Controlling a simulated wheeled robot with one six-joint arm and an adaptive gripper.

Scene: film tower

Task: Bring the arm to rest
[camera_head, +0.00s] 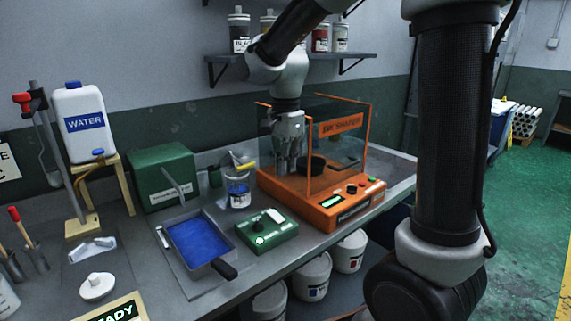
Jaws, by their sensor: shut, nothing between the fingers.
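My gripper (290,162) points straight down above the left part of the orange machine (345,205), near its clear panels. Its fingers are together and hold nothing. A dark round cup or platform (312,164) sits on the machine just right of the fingers. My arm reaches in from the upper right and bends down to the gripper. I cannot tell whether the fingertips touch the machine.
On the grey bench are a blue-filled tray (198,238), a green scale (267,236), a beaker (238,190), a green box (160,178) and a water jug (84,122). A shelf (290,60) holds jars above. White buckets (313,275) stand below. Green floor is open at right.

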